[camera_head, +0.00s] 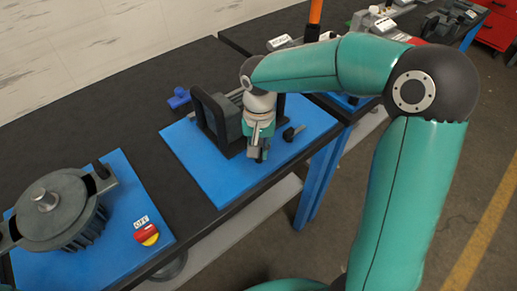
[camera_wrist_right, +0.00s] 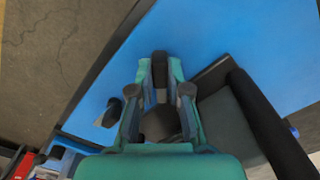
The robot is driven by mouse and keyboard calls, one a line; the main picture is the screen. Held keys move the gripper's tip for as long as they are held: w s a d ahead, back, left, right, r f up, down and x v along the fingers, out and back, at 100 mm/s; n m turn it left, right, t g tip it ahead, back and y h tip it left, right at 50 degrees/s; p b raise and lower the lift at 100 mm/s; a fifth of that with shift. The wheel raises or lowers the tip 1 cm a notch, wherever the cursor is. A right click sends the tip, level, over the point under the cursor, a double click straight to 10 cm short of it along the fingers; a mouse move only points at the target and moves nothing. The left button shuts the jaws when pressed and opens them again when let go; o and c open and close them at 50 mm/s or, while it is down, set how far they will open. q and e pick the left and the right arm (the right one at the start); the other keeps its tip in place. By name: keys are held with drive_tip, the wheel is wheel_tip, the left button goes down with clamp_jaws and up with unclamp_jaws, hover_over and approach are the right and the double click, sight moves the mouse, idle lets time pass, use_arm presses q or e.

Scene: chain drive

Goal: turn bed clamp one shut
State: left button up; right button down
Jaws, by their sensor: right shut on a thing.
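My right gripper (camera_head: 257,149) points down over the blue plate (camera_head: 205,180), at the front of a dark grey frame-like machine (camera_head: 212,125). In the wrist view its fingers (camera_wrist_right: 160,88) are closed around a small dark clamp handle (camera_wrist_right: 159,66), with a dark rounded part (camera_wrist_right: 159,122) between them. A second small black knob-like clamp (camera_head: 292,132) stands on the plate just right of the gripper; it also shows in the wrist view (camera_wrist_right: 111,113). No number is visible on either clamp. My fingers hide most of the held one. My left gripper is not in view.
A round grey motor-like unit (camera_head: 58,212) and a red and yellow switch (camera_head: 147,234) stand on another blue plate at the left. A small blue part (camera_head: 179,97) lies behind the machine. The black table's front edge is close to the gripper.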

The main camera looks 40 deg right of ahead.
drive_tip(key=n, duration=0.4)
drive_tip(key=shift+d+n, duration=0.1)
drive_tip(key=shift+n, duration=0.2)
drive_tip(key=n, duration=0.4)
drive_tip(key=shift+r, duration=0.1)
drive_tip(key=shift+n, duration=0.3)
drive_tip(key=c, duration=1.1)
unclamp_jaws()
wheel_tip(320, 180, up, 12)
drive_tip(key=shift+f, duration=0.1)
